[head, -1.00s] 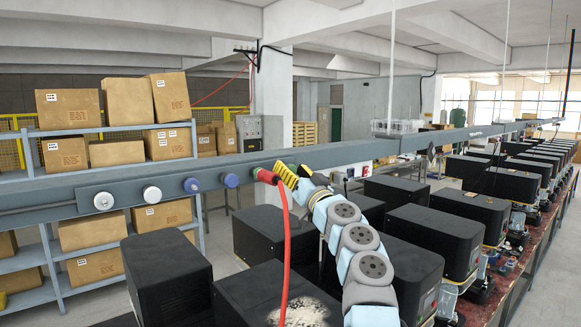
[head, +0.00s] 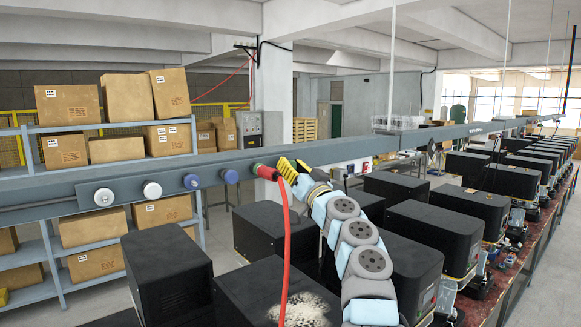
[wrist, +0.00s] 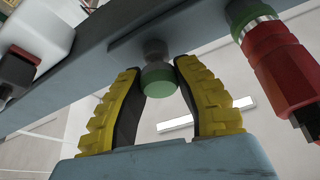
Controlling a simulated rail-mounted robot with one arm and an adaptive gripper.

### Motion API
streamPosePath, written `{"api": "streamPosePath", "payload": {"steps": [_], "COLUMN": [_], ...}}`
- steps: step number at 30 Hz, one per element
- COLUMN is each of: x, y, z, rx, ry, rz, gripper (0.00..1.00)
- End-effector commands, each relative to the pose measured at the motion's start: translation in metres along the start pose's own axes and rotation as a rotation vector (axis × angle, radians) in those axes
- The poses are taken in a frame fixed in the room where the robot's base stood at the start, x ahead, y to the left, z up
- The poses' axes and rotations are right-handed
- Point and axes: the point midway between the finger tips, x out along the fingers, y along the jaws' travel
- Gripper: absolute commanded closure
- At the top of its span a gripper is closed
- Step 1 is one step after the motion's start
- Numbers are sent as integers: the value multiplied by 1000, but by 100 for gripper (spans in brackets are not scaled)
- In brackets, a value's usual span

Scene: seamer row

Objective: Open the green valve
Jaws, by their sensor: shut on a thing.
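The green valve (wrist: 158,82) is a small round knob with a green rim, under the grey rail in the wrist view. My gripper's yellow ribbed fingers (wrist: 160,76) are closed in on it from both sides, with their dark pads against the knob. In the head view my gripper (head: 289,170) is at the rail, just right of the red hose fitting, and its fingers hide the valve. I cannot tell the valve's turn position.
A red hose fitting with a green collar (wrist: 280,62) hangs close right of the valve in the wrist view. In the head view the red hose (head: 286,240) drops from it. White and blue knobs (head: 192,181) line the rail (head: 70,203) leftward. Black machines (head: 166,275) stand below.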

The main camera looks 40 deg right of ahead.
Motion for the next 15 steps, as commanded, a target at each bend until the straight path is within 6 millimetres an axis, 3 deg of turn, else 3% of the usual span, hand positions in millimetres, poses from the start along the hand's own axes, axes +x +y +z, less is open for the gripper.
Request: {"api": "streamPosePath", "payload": {"steps": [15], "x": [-13], "y": [-1], "z": [-6], "rx": [-1], "ry": [3], "rz": [-3], "gripper": [100]}}
